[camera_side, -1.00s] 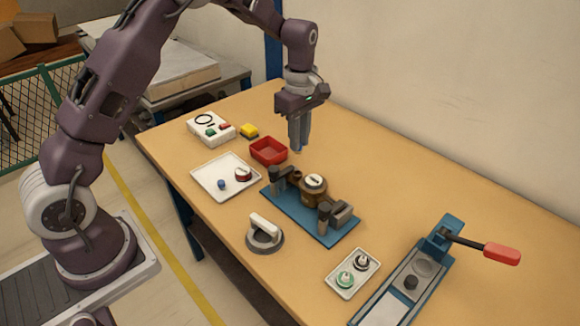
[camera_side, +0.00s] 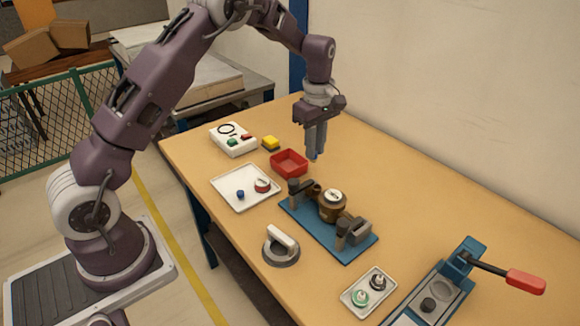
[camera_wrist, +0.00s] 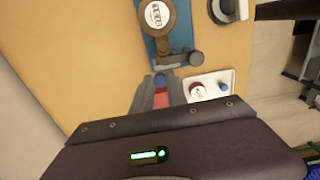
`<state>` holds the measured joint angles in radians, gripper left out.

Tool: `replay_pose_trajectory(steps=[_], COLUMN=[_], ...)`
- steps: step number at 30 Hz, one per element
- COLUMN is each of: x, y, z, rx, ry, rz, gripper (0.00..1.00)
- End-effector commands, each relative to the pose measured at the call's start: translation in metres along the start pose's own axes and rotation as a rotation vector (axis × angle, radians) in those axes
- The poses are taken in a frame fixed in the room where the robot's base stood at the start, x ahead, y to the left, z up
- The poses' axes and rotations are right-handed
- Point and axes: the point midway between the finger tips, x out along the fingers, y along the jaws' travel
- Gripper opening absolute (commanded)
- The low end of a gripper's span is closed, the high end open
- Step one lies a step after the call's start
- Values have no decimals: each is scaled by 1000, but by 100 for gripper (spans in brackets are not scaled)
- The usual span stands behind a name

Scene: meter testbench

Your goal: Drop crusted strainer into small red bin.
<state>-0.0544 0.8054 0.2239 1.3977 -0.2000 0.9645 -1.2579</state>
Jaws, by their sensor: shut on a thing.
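The small red bin (camera_side: 289,165) stands open on the bench, left of my gripper (camera_side: 314,157) in the side view. My gripper points down above the bench, close to the bin. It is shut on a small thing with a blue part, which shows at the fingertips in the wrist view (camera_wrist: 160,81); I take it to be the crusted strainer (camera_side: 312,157). The fingers cover most of it, and its crust cannot be made out. In the wrist view, red of the bin shows between the fingers (camera_wrist: 160,98).
A blue fixture (camera_side: 310,222) with a brass meter (camera_side: 332,205) stands right of the bin. A white tray (camera_side: 225,182) with small parts lies front left. Bench right of the gripper is clear.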

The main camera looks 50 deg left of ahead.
Motion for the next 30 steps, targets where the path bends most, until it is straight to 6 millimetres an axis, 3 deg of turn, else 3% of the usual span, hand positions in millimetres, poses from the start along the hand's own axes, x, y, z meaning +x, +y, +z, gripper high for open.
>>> replay_pose_trajectory(steps=[6, 10, 22, 30], x=[22, 29, 78, 90], y=[22, 27, 27, 27], z=[-82, -109, -115, -114], rx=[-5, 9, 14, 14], ry=[3, 4, 3, 4], rz=[0, 3, 2, 3], gripper=[0, 0, 0, 0])
